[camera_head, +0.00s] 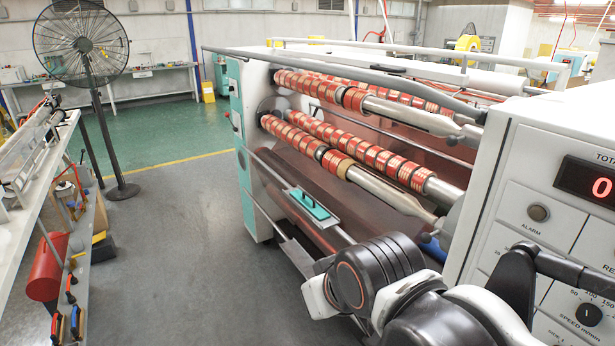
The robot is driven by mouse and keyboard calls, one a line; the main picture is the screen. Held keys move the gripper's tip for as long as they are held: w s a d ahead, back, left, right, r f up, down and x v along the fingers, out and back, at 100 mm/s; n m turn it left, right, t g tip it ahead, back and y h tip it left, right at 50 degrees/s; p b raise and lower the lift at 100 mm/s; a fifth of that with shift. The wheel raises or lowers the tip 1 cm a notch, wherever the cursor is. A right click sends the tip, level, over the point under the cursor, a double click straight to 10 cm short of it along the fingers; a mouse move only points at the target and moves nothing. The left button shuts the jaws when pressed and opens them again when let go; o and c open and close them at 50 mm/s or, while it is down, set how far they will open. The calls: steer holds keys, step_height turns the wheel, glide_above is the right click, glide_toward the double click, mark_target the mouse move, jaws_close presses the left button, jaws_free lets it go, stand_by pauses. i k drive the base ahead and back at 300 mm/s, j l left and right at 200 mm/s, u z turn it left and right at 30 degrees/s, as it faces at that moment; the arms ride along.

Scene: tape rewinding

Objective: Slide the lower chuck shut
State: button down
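The lower chuck (450,220) is at the right end of the lower roll shafts, against the machine's right housing. My arm's dark joints partly cover the area just below it. I cannot tell from here how far it is open or shut. The lower shaft (384,185) carries a row of red and tan tape rolls (372,157) and runs toward the chuck. My gripper is not visible; only my black and white arm links show at the bottom right, in front of the machine.
The upper shaft (410,116) with more tape rolls runs above. A control panel (550,190) with a red display stands close at right. A teal pad (308,205) lies on the machine's front rail. A fan (84,46) and a workbench (38,170) stand left; the grey floor between is clear.

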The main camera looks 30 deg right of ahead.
mark_target(425, 237)
steer(key=z, duration=1.5)
steer(key=k+j+z, duration=0.2)
steer(key=k+z, duration=0.15)
steer(key=k+j+z, duration=0.1)
steer(key=k+z, duration=0.2)
steer(key=i, duration=0.25)
